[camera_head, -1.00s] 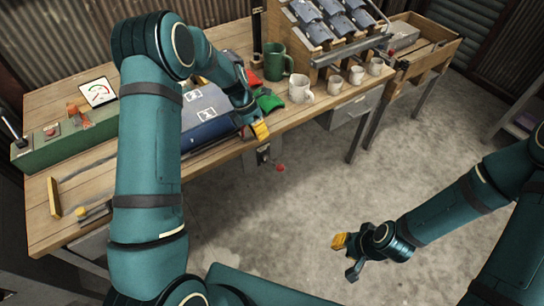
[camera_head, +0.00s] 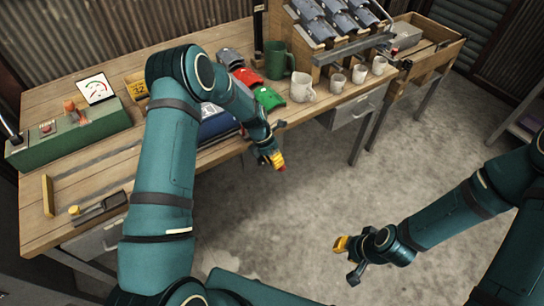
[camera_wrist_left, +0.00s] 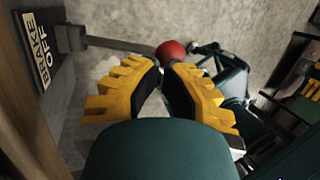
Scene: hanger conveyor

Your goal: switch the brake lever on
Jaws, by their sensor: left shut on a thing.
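The brake lever's red ball knob (camera_wrist_left: 171,50) sits at the end of a grey bar (camera_wrist_left: 120,45) in the left wrist view. The bar comes from a bracket beside a plate reading "BRAKE" and "OFF" (camera_wrist_left: 45,55). My left gripper (camera_wrist_left: 168,72) has its yellow-padded fingers around the knob end and is shut on it. In the head view, my left gripper (camera_head: 275,158) is just off the bench's front edge, with a bit of the red knob (camera_head: 283,169) showing at its tips. My right gripper (camera_head: 347,259) is open and empty over the floor.
The wooden bench (camera_head: 85,170) carries a green control box (camera_head: 70,135), red and green pieces, a green mug (camera_head: 276,60) and several white cups. A rack (camera_head: 325,35) stands behind the cups. The concrete floor (camera_head: 420,140) in front is clear.

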